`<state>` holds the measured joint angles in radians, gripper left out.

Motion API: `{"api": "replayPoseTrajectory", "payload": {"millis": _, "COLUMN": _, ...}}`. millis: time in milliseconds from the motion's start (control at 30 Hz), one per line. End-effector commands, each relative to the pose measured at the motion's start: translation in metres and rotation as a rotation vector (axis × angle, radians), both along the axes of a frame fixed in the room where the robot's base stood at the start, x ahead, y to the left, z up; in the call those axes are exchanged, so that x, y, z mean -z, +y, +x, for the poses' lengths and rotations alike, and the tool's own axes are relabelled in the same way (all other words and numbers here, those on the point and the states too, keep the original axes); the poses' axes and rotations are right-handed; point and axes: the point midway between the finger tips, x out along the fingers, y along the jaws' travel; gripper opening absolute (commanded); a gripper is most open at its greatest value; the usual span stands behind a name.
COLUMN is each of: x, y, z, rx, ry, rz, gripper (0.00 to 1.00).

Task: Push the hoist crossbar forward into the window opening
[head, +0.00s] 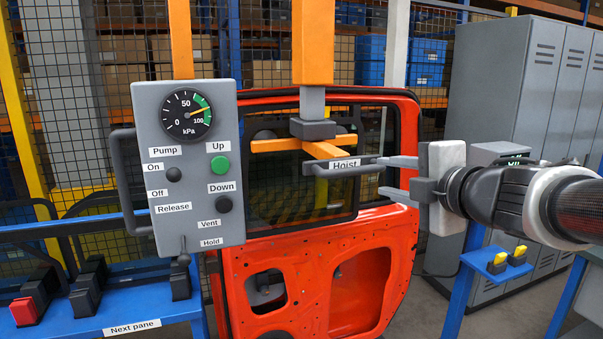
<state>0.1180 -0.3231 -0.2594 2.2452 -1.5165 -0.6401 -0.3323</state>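The hoist crossbar (322,150) is orange and hangs under a dark block on a grey post from an orange column. A dark grey handle labelled "Hoist" (345,167) sticks out from it toward the right. A dark, rounded glass pane (300,192) hangs below and behind the crossbar, in front of the window opening (378,135) of the red door (402,225). How far the pane is from the frame I cannot tell. My gripper (394,178) is right of the handle, its fingers apart and pointing left. The upper finger overlaps the handle's right end; contact is unclear.
A grey control panel (196,232) with a gauge, lever and buttons stands at left, over a blue rack (150,318) labelled "Next pane". Grey lockers (500,85) stand at right, near a blue stand (462,290) with yellow-topped parts. Mesh fencing and shelves are behind.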

Motion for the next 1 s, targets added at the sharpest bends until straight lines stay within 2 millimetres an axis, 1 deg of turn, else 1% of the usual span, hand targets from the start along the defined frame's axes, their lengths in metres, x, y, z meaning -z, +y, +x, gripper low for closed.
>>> {"api": "replayPoseTrajectory", "payload": {"millis": 33, "x": 0.007, "y": 0.005, "z": 0.011, "rx": -0.004, "ry": 0.004, "rz": 0.000, "gripper": 0.34}}
{"api": "replayPoseTrajectory", "payload": {"millis": 300, "x": 0.018, "y": 0.023, "z": 0.067, "rx": -0.002, "ry": 0.004, "rz": 0.001, "gripper": 0.34}}
{"api": "replayPoseTrajectory", "payload": {"millis": 500, "x": 0.023, "y": 0.033, "z": 0.100, "rx": -0.001, "ry": 0.001, "rz": 0.001, "gripper": 0.34}}
{"api": "replayPoseTrajectory", "payload": {"millis": 600, "x": 0.025, "y": 0.036, "z": 0.110, "rx": -0.001, "ry": 0.000, "rz": 0.001, "gripper": 0.34}}
{"api": "replayPoseTrajectory", "payload": {"millis": 700, "x": 0.026, "y": 0.038, "z": 0.116, "rx": 0.000, "ry": 0.001, "rz": 0.001, "gripper": 0.34}}
{"api": "replayPoseTrajectory", "payload": {"millis": 1000, "x": 0.026, "y": 0.039, "z": 0.119, "rx": 0.001, "ry": -0.001, "rz": 0.001, "gripper": 0.34}}
